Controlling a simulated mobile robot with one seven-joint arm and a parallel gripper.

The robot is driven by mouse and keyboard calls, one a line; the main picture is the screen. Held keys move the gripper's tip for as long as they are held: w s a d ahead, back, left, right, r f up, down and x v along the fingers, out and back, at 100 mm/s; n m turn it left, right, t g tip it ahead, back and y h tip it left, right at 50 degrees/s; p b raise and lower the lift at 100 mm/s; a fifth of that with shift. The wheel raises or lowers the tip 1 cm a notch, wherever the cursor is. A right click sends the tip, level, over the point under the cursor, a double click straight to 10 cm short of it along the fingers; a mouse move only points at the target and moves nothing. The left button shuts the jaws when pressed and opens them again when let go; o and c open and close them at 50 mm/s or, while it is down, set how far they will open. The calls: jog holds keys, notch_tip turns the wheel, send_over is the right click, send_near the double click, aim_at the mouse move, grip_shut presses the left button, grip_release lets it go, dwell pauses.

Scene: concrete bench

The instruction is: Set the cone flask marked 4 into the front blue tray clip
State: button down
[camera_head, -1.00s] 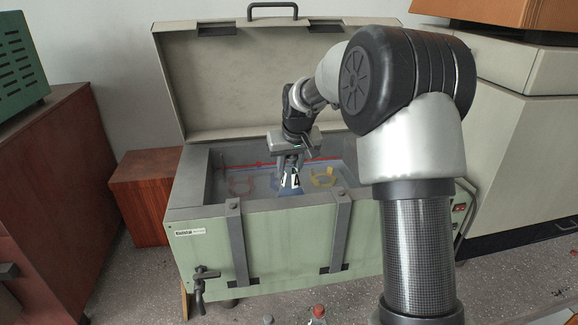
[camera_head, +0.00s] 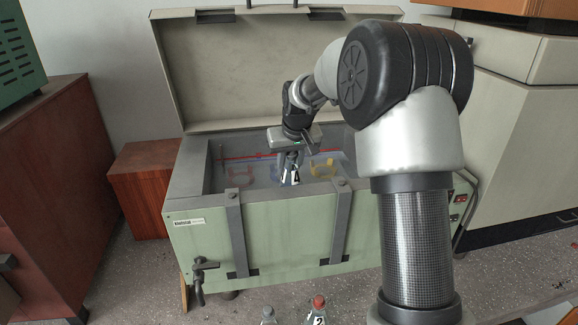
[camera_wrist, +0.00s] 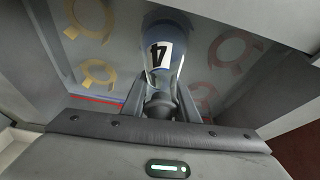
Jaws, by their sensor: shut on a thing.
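The cone flask marked 4 (camera_head: 291,176) hangs upright below my gripper (camera_head: 290,162), inside the open green chest. In the wrist view the flask (camera_wrist: 161,55) shows its white label with a black 4, and my gripper (camera_wrist: 160,106) is shut on its neck. Blue shows at and around the flask's base; I cannot tell how much is the blue clip or whether the flask is seated in it.
Yellow clips (camera_wrist: 97,75) lie left and red clips (camera_wrist: 230,50) right of the flask in the wrist view. The green chest (camera_head: 285,235) has high walls around the flask and a raised lid (camera_head: 270,70).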

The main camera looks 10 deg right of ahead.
jog(key=shift+f, duration=0.1)
dwell(0.3)
jog(key=shift+f+b, duration=0.65)
jog(key=shift+f, duration=0.1)
jog(key=shift+f, duration=0.2)
jog(key=shift+f+b, duration=0.3)
jog(key=shift+b, duration=0.05)
dwell(0.5)
jog(key=c, duration=0.7)
grip_release()
jog(key=shift+c, duration=0.2)
jog(key=shift+r+p, duration=3.05)
jog(key=shift+r, duration=1.4)
